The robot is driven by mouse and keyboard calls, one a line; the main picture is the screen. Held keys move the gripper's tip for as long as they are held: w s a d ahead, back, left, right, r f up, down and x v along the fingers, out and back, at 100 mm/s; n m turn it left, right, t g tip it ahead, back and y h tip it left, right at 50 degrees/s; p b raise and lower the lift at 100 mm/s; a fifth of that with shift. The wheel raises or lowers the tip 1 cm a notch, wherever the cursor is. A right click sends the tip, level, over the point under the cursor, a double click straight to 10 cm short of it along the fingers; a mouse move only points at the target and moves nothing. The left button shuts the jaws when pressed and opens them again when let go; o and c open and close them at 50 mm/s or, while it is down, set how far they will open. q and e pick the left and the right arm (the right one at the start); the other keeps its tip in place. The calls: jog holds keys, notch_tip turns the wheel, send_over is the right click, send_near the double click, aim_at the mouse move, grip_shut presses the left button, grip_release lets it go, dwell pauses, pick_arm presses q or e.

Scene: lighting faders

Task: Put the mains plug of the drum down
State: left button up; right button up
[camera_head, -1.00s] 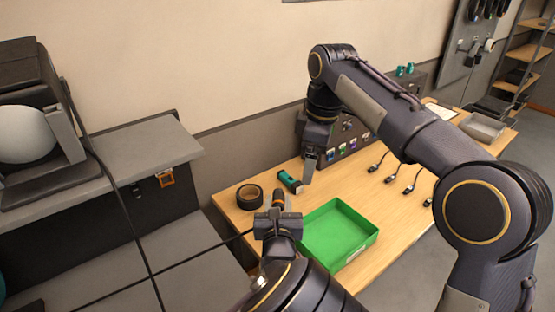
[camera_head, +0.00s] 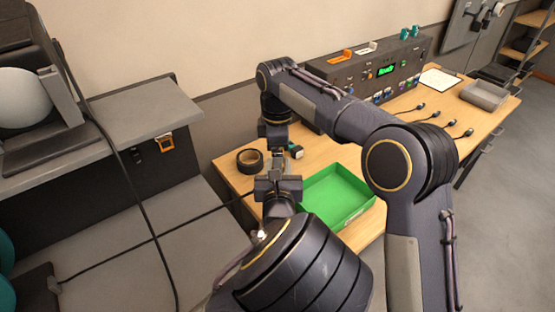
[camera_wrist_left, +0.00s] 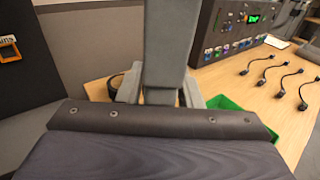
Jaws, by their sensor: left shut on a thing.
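My left gripper (camera_head: 278,181) is shut at the near left end of the bench. A dark cable (camera_head: 150,242) runs from the lower left up to it. The mains plug itself is hidden between the grippers, so its shape and tilt cannot be told. My right gripper (camera_head: 276,156) points down from above and meets the left gripper's tips; whether its jaws are closed cannot be told. In the left wrist view, a grey upright part (camera_wrist_left: 170,45) covers the space between the fingers. A teal round thing (camera_head: 5,262), possibly the drum, shows at the left edge.
The wooden bench (camera_head: 400,130) carries a black tape roll (camera_head: 250,160), a green tray (camera_head: 340,195), a control panel (camera_head: 385,72), several short leads (camera_head: 440,125) and a grey tray (camera_head: 484,95). An orange-framed socket (camera_head: 165,142) is on the dark cabinet side. My right arm spans the bench.

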pick_arm(q)
jog(key=shift+d+r, duration=0.1)
jog(key=shift+d, duration=0.05)
pick_arm(e)
jog(key=shift+f, duration=1.35)
jog(key=shift+c, duration=0.3)
jog(key=c, duration=0.9)
pick_arm(q)
jog(key=o, duration=0.7)
pick_arm(e)
jog(key=shift+c, duration=0.6)
pick_arm(q)
jog(key=o, duration=0.5)
jog(key=shift+c, duration=0.2)
pick_arm(e)
jog(key=shift+d, duration=0.1)
